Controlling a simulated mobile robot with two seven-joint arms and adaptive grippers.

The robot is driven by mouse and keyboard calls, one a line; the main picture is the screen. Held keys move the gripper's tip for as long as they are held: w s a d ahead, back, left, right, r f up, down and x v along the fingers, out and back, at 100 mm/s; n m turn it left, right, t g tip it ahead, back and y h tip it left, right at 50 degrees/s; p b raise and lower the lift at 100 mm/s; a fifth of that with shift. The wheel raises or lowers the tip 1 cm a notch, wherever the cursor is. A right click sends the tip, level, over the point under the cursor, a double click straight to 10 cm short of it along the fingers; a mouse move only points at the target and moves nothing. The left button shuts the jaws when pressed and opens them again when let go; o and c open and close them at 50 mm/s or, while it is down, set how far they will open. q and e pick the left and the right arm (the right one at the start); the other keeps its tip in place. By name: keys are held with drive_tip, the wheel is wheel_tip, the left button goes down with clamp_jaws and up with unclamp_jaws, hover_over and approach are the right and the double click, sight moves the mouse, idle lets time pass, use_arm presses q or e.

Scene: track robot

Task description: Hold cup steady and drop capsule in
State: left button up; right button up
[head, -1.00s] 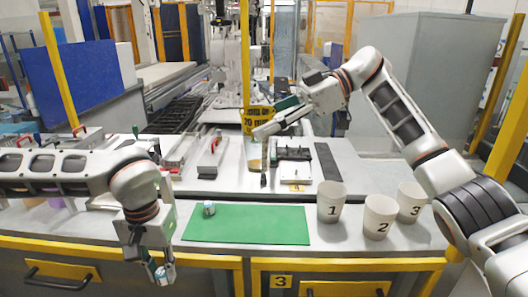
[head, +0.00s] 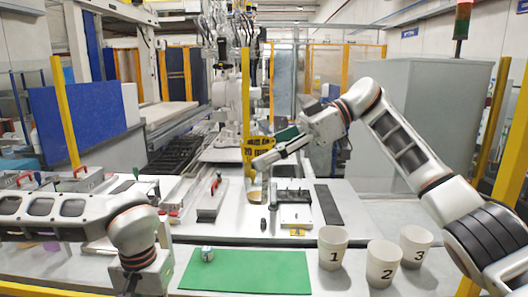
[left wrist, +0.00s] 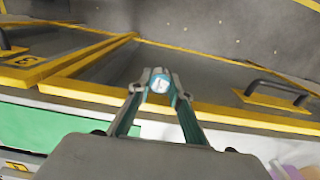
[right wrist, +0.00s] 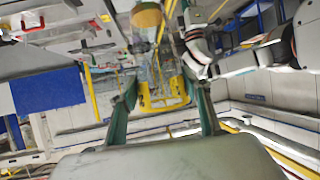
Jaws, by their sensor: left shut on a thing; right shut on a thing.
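My left gripper's wrist (head: 140,265) is at the lower left in the head view, with its fingertips cut off by the frame's bottom edge. In the left wrist view its tips (left wrist: 160,84) are shut on a small white and teal capsule (left wrist: 160,82). My right gripper (head: 264,162) is raised over the middle of the bench. It is shut on what looks like a clear cup (head: 255,188) with an amber part low down, faint against the background. The amber part (right wrist: 147,16) also shows in the right wrist view.
A green mat (head: 250,275) holds a small white and blue piece (head: 207,254). White cups numbered 1 (head: 333,248), 2 (head: 383,264) and 3 (head: 415,245) stand to its right. Tools and a black stand (head: 293,197) lie behind. The mat's right half is bare.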

sight(270, 186)
drive_tip(key=shift+f+b, duration=0.95)
drive_tip(key=shift+f, duration=1.3)
drive_tip(key=shift+f+b, duration=0.65)
drive_tip(key=shift+f, duration=1.45)
drive_tip(key=shift+f+b, duration=0.7)
drive_tip(key=shift+f, duration=4.95)
drive_tip(key=o, duration=1)
drive_tip(key=shift+c, duration=0.2)
drive_tip(key=shift+c, duration=0.4)
